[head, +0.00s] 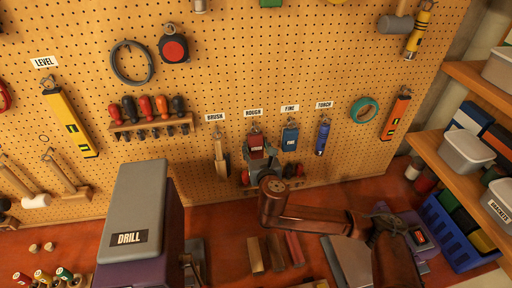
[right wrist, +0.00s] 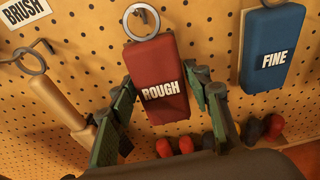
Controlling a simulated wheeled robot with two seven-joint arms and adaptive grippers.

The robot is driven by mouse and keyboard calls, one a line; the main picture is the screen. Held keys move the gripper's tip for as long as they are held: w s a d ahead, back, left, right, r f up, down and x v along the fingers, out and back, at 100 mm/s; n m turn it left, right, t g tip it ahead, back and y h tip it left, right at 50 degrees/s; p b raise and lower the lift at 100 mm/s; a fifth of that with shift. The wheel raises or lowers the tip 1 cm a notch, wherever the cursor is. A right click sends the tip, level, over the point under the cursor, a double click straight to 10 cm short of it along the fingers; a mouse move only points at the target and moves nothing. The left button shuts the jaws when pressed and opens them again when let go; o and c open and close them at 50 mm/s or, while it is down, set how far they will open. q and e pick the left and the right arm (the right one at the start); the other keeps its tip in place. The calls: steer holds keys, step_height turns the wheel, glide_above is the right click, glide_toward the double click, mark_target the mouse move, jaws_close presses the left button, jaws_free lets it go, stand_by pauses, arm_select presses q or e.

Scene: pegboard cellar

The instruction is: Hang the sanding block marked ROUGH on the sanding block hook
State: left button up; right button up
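The red sanding block marked ROUGH (right wrist: 160,88) is upright against the pegboard, with a metal ring (right wrist: 128,22) at its top. In the head view the block (head: 256,146) is just below the ROUGH label (head: 253,112). The sanding block hook (right wrist: 147,13) shows at the ring; I cannot tell whether the ring bears on it. My left gripper is not in view.
A blue block marked FINE (head: 290,138) hangs close on the right and a brush (head: 221,158) on the left. A torch (head: 322,138) hangs farther right. A DRILL case (head: 140,215) stands on the red bench at left. Small red and dark items sit below the block.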

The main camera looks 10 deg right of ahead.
steer(key=o, duration=0.4)
steer(key=shift+c, duration=0.2)
steer(key=shift+s, duration=0.15)
steer(key=v, duration=1.1)
steer(key=shift+s, duration=0.35)
